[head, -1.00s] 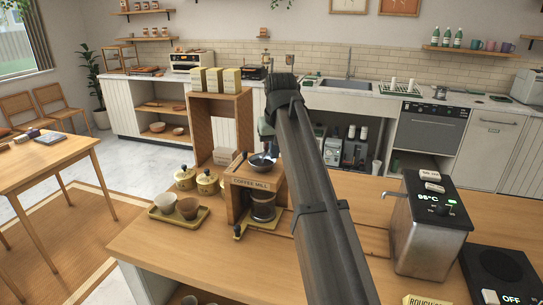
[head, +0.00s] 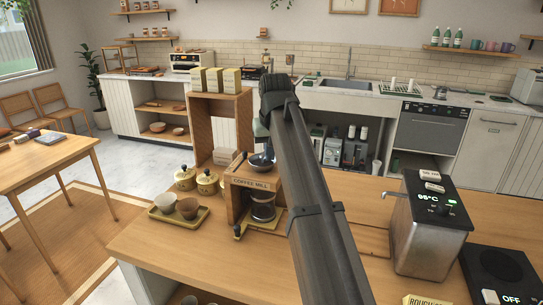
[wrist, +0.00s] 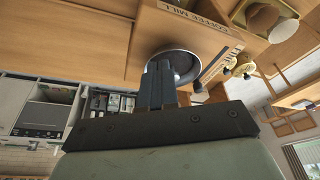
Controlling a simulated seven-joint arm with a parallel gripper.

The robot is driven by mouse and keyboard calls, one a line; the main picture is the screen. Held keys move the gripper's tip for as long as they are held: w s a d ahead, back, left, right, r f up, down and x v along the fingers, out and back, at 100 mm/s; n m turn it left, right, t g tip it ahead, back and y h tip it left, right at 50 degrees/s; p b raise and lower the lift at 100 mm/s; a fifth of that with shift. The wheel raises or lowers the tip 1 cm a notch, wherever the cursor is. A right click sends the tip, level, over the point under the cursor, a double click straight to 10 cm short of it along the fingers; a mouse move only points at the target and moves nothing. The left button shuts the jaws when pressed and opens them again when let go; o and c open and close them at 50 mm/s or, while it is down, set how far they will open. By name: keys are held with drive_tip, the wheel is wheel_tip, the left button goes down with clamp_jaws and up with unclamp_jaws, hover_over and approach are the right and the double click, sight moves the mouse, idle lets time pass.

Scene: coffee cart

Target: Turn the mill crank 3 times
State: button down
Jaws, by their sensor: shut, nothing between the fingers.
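The coffee mill (head: 250,184) is a wooden box with a COFFEE MILL label, standing on the counter. A dark round bowl-like top (head: 263,160) sits on it, with a glass jar (head: 263,206) in its opening. In the wrist view the mill (wrist: 195,28) is turned over, and its round metal top (wrist: 184,64) lies just behind my fingers.
A kettle-like metal heater (head: 430,232) stands right.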

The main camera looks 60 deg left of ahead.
drive_tip(key=shift+s+a, duration=0.1)
drive_tip(key=shift+s, duration=0.75)
drive_tip(key=shift+s+a, duration=0.45)
drive_tip(key=shift+s, duration=0.25)
drive_tip(key=shift+s+a, duration=0.1)
drive_tip(key=shift+s+a, duration=0.45)
drive_tip(key=shift+a, duration=0.15)
